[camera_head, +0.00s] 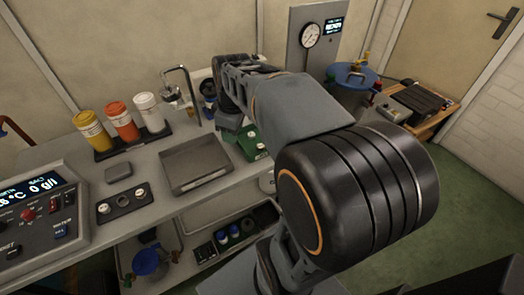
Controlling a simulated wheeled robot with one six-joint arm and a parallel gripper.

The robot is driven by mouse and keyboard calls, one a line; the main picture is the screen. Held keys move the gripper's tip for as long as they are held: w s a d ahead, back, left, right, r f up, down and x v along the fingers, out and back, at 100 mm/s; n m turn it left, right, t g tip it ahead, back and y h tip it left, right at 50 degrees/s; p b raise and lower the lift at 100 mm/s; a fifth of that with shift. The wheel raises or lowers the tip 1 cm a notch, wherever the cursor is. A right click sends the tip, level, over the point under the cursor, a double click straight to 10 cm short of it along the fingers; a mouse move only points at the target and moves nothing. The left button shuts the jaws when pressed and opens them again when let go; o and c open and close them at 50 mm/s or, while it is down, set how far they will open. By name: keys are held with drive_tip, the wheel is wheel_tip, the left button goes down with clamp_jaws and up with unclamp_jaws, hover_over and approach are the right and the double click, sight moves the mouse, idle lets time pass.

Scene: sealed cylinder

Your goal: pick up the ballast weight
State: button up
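I cannot tell for sure which thing is the ballast weight. A small grey block (118,172) lies on the bench, left of the shallow grey tray, and may be it. My arm crosses the middle of the head view and reaches over the back of the bench. My gripper (229,122) is at the arm's far end, near the right side of the tray and well to the right of the grey block. It is small and partly hidden by my arm links, so its fingers cannot be made out.
The grey tray (195,160) is empty. Yellow (92,132), orange (121,121) and white (148,112) bottles stand behind. A tap (184,90), a black strip with round knobs (122,204), a control panel (40,215) and a green case (250,142) are nearby.

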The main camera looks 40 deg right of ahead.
drive_tip(key=w+d+f+n+g+y+b, duration=0.1)
drive_tip(key=w+d+f+n+b, duration=0.1)
drive_tip(key=d+n, duration=0.35)
drive_tip(key=w+d+f+n+g+b, duration=0.1)
drive_tip(key=w+d+f+n+b, duration=0.15)
drive_tip(key=d, duration=0.65)
drive_tip(key=n, duration=0.1)
hover_over(261, 145)
drive_tip(key=d, duration=0.1)
drive_tip(key=shift+y, duration=0.3)
drive_tip(key=f, duration=0.6)
drive_tip(key=shift+s+f, duration=0.25)
drive_tip(key=shift+f, duration=0.15)
drive_tip(key=shift+w+a+f+b, duration=0.1)
drive_tip(key=shift+a+f+b, duration=0.1)
drive_tip(key=shift+f, duration=0.85)
drive_tip(key=shift+w+a+f+b, duration=0.1)
drive_tip(key=shift+a+f+b, duration=0.05)
drive_tip(key=shift+f, duration=0.95)
drive_tip(key=shift+a+f+b, duration=0.15)
drive_tip(key=shift+a+f, duration=0.05)
drive_tip(key=shift+f, duration=0.85)
drive_tip(key=shift+c, duration=0.2)
drive_tip(key=c, duration=0.6)
drive_tip(key=shift+o, duration=0.2)
drive_tip(key=shift+r, duration=0.1)
